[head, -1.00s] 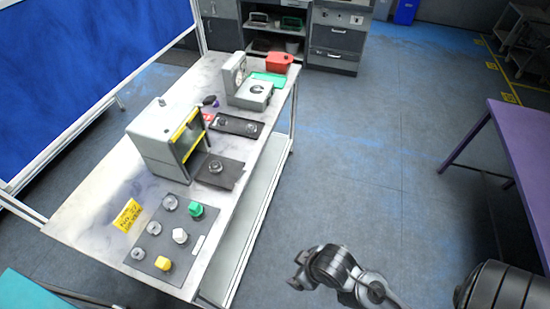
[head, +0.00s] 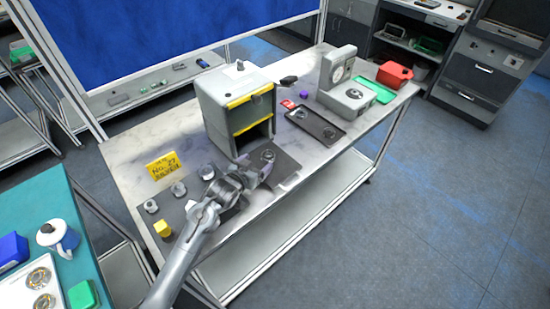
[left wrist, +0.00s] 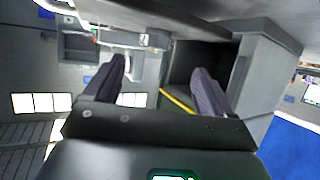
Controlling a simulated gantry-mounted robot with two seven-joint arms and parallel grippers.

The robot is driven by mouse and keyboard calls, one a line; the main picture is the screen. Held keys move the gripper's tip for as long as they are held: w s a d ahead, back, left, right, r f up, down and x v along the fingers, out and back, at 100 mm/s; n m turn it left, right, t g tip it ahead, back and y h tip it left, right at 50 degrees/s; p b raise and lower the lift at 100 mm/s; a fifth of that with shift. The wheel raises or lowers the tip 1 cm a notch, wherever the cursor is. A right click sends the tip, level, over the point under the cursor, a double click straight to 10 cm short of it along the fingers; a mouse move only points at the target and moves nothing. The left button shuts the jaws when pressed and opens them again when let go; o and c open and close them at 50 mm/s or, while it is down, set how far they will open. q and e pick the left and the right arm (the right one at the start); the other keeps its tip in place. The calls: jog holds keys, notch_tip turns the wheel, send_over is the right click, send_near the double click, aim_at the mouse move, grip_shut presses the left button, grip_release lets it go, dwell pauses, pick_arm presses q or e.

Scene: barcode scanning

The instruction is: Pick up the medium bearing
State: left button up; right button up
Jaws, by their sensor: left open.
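Three silver ring-shaped bearings stand in a row on a dark mat (head: 172,215) at the near left of the bench: one at the left end (head: 151,206), a middle one (head: 178,188) and one at the right end (head: 206,172). Which is medium is unclear by size. Another bearing (head: 268,155) lies on a dark plate before the grey box. My left gripper (head: 257,173) is above the bench, right of the row and near that plate. In the left wrist view its fingers (left wrist: 160,68) are apart with nothing between them. My right gripper is out of view.
A grey box (head: 235,105) with yellow edges stands behind the gripper. A yellow block (head: 162,228) is on the mat and a yellow sign (head: 163,166) behind it. Further right are a dark tray (head: 315,124), a grey instrument (head: 346,95) and a red container (head: 394,74).

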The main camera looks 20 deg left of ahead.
aim_at(269, 153)
pick_arm(q)
jog(key=shift+x, duration=0.9)
jog(key=shift+d+b+x, duration=0.2)
jog(key=shift+b+x, duration=0.05)
jog(key=shift+x, duration=1.1)
jog(key=shift+d+b+x, duration=0.15)
jog(key=shift+b+x, duration=0.1)
jog(key=shift+x, duration=1.15)
jog(key=shift+c, duration=0.5)
jog(key=c, duration=1.1)
jog(key=shift+c, duration=0.2)
jog(key=shift+r, duration=0.2)
